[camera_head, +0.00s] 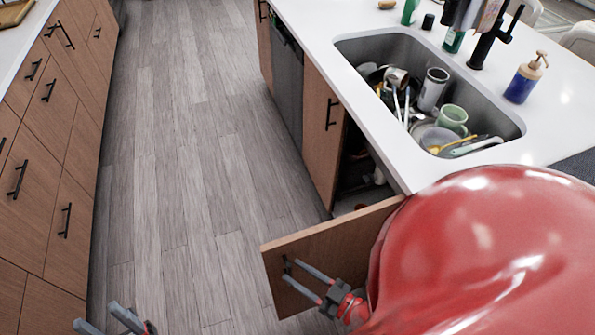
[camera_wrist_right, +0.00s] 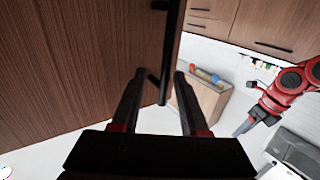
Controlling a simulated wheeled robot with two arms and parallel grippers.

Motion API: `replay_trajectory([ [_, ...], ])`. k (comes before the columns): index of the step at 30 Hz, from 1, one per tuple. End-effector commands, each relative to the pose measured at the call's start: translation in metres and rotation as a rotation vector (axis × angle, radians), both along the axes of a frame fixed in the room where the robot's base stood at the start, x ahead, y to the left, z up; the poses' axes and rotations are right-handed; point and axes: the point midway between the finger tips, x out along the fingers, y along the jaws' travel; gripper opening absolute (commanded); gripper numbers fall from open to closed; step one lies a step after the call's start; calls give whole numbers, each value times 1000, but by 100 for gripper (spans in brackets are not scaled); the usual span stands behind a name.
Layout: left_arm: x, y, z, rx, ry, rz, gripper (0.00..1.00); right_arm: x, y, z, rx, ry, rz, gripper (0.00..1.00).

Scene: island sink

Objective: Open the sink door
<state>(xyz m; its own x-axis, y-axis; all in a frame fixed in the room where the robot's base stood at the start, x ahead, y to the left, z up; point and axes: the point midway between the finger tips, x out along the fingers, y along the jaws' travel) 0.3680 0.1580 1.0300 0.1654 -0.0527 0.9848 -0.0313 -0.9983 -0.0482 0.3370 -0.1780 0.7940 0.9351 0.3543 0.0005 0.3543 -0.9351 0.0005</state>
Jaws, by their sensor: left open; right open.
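The sink cabinet under the counter has two wooden doors. The near sink door (camera_head: 335,246) is swung outward, and the dark cabinet inside (camera_head: 358,165) shows. The far sink door (camera_head: 320,125) looks closed, with a black bar handle (camera_head: 331,113). My right gripper (camera_head: 289,270) is open at the black handle of the near door. In the right wrist view the handle (camera_wrist_right: 167,60) runs between the open fingers; contact cannot be told. The door face (camera_wrist_right: 80,60) fills the left there. My left gripper (camera_head: 95,313) is open and empty over the floor.
The sink (camera_head: 400,50) holds several dishes. A soap bottle (camera_head: 525,78) and black faucet (camera_head: 490,40) stand on the white counter (camera_head: 310,25). A dishwasher (camera_head: 286,70) sits beyond the sink doors. Drawers (camera_head: 45,180) line the left. The wooden floor (camera_head: 190,150) between is clear.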

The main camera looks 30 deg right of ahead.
Motion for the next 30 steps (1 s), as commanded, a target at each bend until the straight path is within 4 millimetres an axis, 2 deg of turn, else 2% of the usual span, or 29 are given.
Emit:
replay_trajectory([
  [7, 0, 0, 7, 0, 0, 0, 50, -51, -19, -1, -4, 9, -2, 44],
  [12, 0, 0, 5, 0, 0, 0, 50, -94, -37, -3, -2, 10, -4, 44],
  [18, 0, 0, 2, 0, 0, 0, 50, -134, -52, -2, -2, 7, -3, 44],
  [24, 0, 0, 1, 0, 0, 0, 50, -153, -60, -1, 1, 4, -5, 44],
  [30, 0, 0, 1, 0, 0, 0, 50, -157, -61, 0, 2, 3, -4, 44],
])
